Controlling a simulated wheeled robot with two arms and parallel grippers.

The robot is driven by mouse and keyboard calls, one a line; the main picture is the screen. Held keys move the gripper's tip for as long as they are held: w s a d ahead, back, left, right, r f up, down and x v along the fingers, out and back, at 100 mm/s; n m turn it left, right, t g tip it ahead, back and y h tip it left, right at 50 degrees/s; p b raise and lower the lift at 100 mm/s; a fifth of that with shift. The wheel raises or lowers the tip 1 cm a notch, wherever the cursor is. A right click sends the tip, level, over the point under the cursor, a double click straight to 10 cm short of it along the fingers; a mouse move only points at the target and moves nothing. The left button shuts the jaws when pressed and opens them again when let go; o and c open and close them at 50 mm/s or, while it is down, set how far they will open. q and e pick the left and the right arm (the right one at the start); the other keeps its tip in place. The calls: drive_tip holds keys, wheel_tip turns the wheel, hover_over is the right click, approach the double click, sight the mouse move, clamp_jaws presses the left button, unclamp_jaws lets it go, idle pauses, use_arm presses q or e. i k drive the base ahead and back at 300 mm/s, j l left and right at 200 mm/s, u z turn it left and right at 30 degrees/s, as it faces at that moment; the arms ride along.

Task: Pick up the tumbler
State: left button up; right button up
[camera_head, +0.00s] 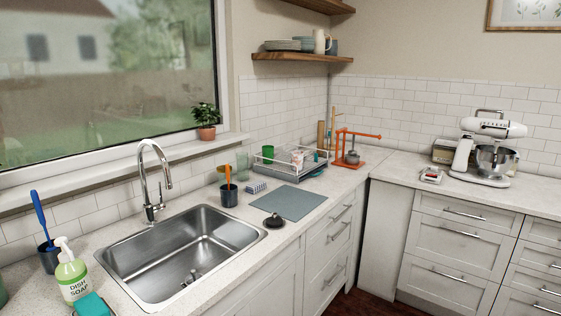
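A greenish see-through glass tumbler (242,167) stands upright on the counter behind the sink, near the tiled wall and left of the dish rack. A green cup (268,154) sits at the left end of the dish rack (284,168); I cannot tell if it is also a tumbler. Neither of my grippers shows in the head view.
A dark cup with an orange-handled tool (229,196) stands in front of the tumbler, beside a grey mat (289,203). The sink (185,255) and tall faucet (153,180) lie to the left. The counter by the stand mixer (490,155) has free room.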

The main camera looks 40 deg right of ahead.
sight(268, 150)
drive_tip(key=k+z, duration=0.45)
drive_tip(key=k+l+z, duration=0.15)
drive_tip(key=z, duration=0.3)
drive_tip(key=i+l+z, duration=0.15)
drive_tip(key=z, duration=0.35)
drive_tip(key=i+l+z, duration=0.1)
drive_tip(key=z, duration=0.35)
drive_tip(key=i+z, duration=0.2)
drive_tip(key=z, duration=0.3)
drive_tip(key=i+z, duration=0.2)
drive_tip(key=z, duration=0.25)
drive_tip(key=i+j, duration=0.15)
drive_tip(key=i, duration=0.45)
drive_tip(key=i+j, duration=0.15)
drive_tip(key=i, duration=0.5)
drive_tip(key=i+j, duration=0.15)
drive_tip(key=i, duration=0.45)
drive_tip(key=i+j, duration=0.15)
drive_tip(key=i, duration=0.5)
drive_tip(key=i+u, duration=0.15)
drive_tip(key=u, duration=0.3)
drive_tip(key=i+l+u, duration=0.1)
drive_tip(key=u, duration=0.4)
drive_tip(key=i+l+u, duration=0.15)
drive_tip(key=u, duration=0.3)
drive_tip(key=i+l+u, duration=0.2)
drive_tip(key=u, duration=0.3)
